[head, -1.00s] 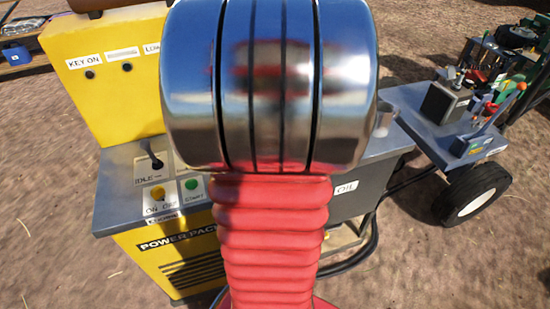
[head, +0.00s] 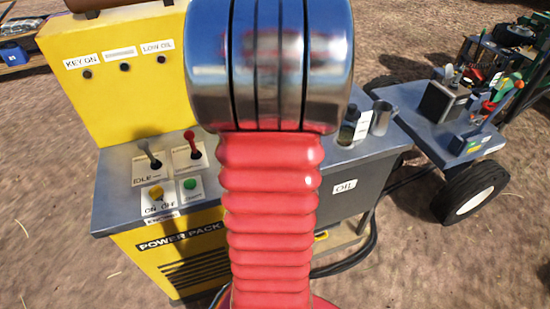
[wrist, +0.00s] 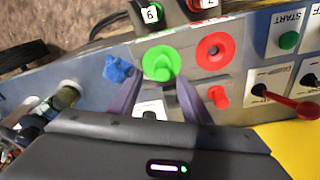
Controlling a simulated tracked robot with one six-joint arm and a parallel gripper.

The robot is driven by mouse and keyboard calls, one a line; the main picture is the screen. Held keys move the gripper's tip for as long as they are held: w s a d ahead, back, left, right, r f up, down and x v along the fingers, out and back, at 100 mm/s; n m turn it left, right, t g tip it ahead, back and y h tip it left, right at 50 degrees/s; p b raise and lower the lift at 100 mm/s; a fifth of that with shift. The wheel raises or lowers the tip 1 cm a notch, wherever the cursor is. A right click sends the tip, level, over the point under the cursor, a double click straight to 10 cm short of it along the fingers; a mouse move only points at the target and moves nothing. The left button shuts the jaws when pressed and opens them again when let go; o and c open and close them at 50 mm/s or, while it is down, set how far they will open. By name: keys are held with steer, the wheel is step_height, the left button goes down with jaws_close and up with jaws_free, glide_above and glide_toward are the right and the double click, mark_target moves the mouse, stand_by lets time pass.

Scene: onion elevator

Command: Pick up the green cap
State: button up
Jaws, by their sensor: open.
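The green cap (wrist: 162,63) shows in the wrist view as a bright green disc with a raised middle, on the grey panel. My gripper (wrist: 159,82) is open, its two purple-grey fingers at either side of the cap's lower edge in the picture. Nothing shows held between them. Whether the fingers touch the cap I cannot tell. In the head view my own arm fills the middle, and neither the cap nor the fingers can be made out.
A red ring-shaped cap (wrist: 213,50) lies right of the green one, a blue knob (wrist: 118,70) left. A red-handled lever (wrist: 290,101) and green START button (wrist: 289,40) are farther right. The head view shows the yellow power pack (head: 118,70) and a metal cup (head: 383,119).

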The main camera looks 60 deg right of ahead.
steer(key=shift+w+d+f, duration=0.1)
steer(key=shift+w+f, duration=0.05)
steer(key=shift+f, duration=1.15)
steer(key=shift+w+d+f, duration=0.1)
steer(key=shift+f, duration=1.15)
steer(key=shift+c, duration=0.5)
jaws_close()
